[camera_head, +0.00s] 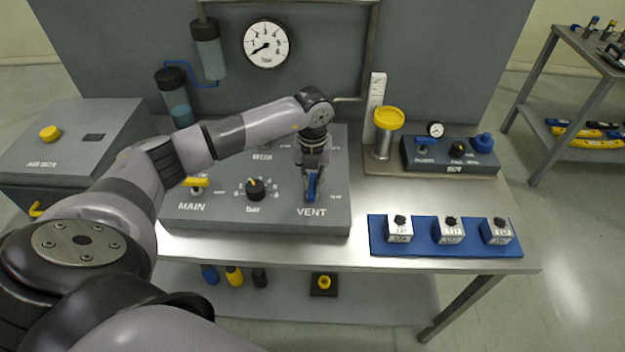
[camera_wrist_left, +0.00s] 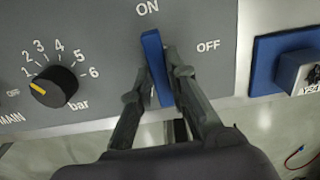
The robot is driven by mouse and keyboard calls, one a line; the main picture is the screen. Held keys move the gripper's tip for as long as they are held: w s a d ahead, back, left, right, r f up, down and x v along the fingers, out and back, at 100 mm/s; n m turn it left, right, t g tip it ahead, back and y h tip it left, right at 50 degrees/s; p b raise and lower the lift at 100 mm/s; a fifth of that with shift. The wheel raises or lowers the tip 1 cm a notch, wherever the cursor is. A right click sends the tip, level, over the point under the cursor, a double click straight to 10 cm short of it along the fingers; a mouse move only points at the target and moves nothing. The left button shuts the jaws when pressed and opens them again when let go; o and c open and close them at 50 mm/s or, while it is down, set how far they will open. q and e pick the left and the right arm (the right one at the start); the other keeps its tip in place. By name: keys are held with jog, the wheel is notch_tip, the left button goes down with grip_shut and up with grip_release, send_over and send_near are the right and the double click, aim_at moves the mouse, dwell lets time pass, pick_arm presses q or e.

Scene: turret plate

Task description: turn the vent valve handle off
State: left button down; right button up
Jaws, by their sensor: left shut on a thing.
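The blue vent valve handle (camera_head: 311,186) sits on the grey panel (camera_head: 275,217) above the word VENT. In the left wrist view the handle (camera_wrist_left: 155,62) stands nearly upright, its upper end just below the ON mark, with OFF to its right. My left gripper (camera_head: 312,178) is over the handle. Its two fingers (camera_wrist_left: 152,85) lie on either side of the handle and are shut on it. The handle's lower part is partly hidden between the fingers. My right gripper is in neither view.
A black bar knob (camera_head: 256,189) stands left of the handle, with the yellow MAIN handle (camera_head: 196,182) farther left. A blue tray (camera_head: 428,249) with three white blocks lies right of the panel. A yellow-topped cylinder (camera_head: 388,135) stands behind it.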

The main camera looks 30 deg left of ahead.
pick_arm(q)
jog(key=shift+f+m+b, duration=0.15)
jog(key=shift+m+b, duration=0.75)
jog(key=shift+b, duration=0.25)
jog(key=m+b, duration=0.3)
jog(key=shift+m, duration=0.3)
jog(key=m+b, duration=0.4)
jog(key=m, duration=0.1)
jog(key=shift+b, duration=0.35)
jog(key=m+b, duration=0.2)
jog(key=m, duration=0.1)
jog(key=shift+m, duration=0.4)
jog(key=shift+m+b, duration=1.05)
jog(key=shift+m, duration=0.75)
jog(key=shift+r, duration=0.2)
jog(key=c, duration=1.6)
grip_release()
